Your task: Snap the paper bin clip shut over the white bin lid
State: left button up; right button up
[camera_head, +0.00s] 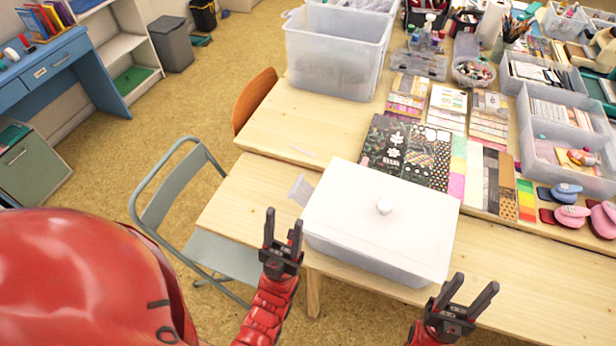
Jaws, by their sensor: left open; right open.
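The paper bin (365,262) is a translucent box on the front of the wooden table. A translucent clip (300,190) sticks out from the bin's left end, swung outward and apart from the lid's top. Any clip on the right end is not visible. My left gripper (283,232) is open and empty, in front of the bin's left part. My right gripper (468,294) is open and empty, near the bin's front right corner.
Patterned paper sheets (405,150) lie right behind the bin. A large clear tub (335,55) stands at the back left. Clear trays (560,115) and coloured punches (572,216) crowd the right. A grey folding chair (185,215) stands left of the table. Bare tabletop (245,205) shows left of the bin.

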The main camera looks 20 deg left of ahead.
aim_at(302, 191)
jog(key=k+j+z, duration=0.15)
jog(key=j, duration=0.45)
jog(key=k+j+z, duration=0.2)
jog(key=j, duration=0.35)
jog(key=k+j+z, duration=0.15)
jog(key=j, duration=0.4)
jog(key=k+j+z, duration=0.15)
jog(key=k+j, duration=0.2)
jog(key=k+j+z, duration=0.15)
jog(key=k+j, duration=0.15)
jog(key=j, duration=0.3)
jog(key=k+j+z, duration=0.2)
jog(key=k+j, duration=0.1)
jog(key=j, duration=0.15)
